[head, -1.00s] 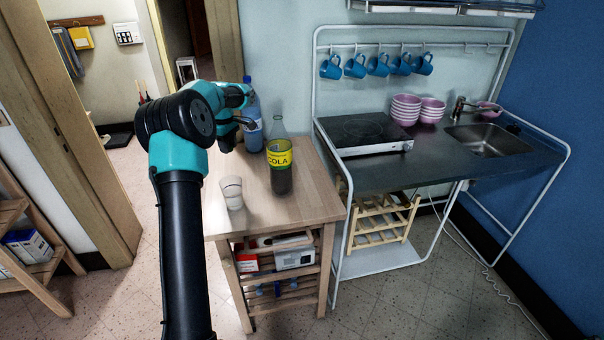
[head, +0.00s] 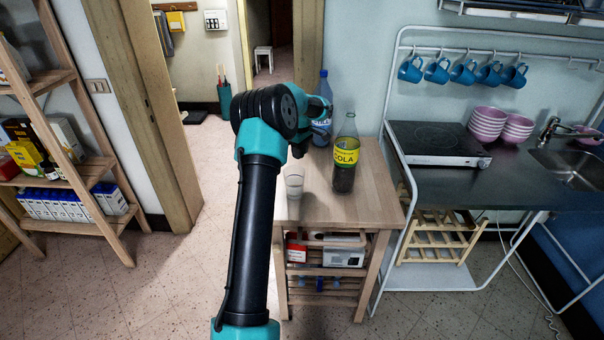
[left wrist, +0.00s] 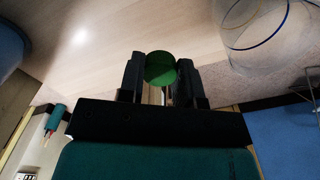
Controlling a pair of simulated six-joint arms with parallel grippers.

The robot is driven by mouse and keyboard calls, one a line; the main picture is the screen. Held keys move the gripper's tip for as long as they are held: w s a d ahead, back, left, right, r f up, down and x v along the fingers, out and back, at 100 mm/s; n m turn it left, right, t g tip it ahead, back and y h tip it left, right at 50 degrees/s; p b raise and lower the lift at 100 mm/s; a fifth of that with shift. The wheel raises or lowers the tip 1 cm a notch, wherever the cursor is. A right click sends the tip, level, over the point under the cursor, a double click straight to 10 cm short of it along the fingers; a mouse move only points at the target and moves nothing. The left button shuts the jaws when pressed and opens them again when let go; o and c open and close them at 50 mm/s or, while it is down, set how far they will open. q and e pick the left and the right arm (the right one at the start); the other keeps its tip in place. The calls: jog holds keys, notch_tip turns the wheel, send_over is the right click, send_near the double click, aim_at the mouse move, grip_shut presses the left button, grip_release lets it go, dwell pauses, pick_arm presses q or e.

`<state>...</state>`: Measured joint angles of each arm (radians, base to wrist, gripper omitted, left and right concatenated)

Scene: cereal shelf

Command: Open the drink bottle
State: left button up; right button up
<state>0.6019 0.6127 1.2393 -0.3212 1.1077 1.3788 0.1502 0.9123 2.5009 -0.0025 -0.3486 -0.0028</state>
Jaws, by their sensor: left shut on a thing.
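The drink bottle (head: 346,156) is clear with a yellow COLA label and dark liquid. It stands upright on the wooden trolley, and its neck shows no cap in the head view. My left gripper (left wrist: 161,75) is shut on a round green cap (left wrist: 160,67), seen between its fingers in the left wrist view. In the head view my left arm reaches up left of the bottle, and its fingers are mostly hidden behind the wrist. My right gripper is not in view.
A blue bottle (head: 322,122) stands behind the wrist on the trolley (head: 376,190). A clear glass (head: 294,181) stands near its front left. A hob (head: 436,143), pink bowls (head: 488,124) and hanging blue mugs (head: 463,74) are to the right. Shelves (head: 83,178) stand at far left.

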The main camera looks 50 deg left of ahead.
pick_arm(q)
notch_tip(320, 180, down, 6)
jog(key=shift+f, duration=0.2)
jog(key=shift+f, duration=1.9)
jog(key=o, duration=1)
jog(key=shift+f, duration=0.15)
notch_tip(320, 180, up, 12)
jog(key=shift+r, duration=0.15)
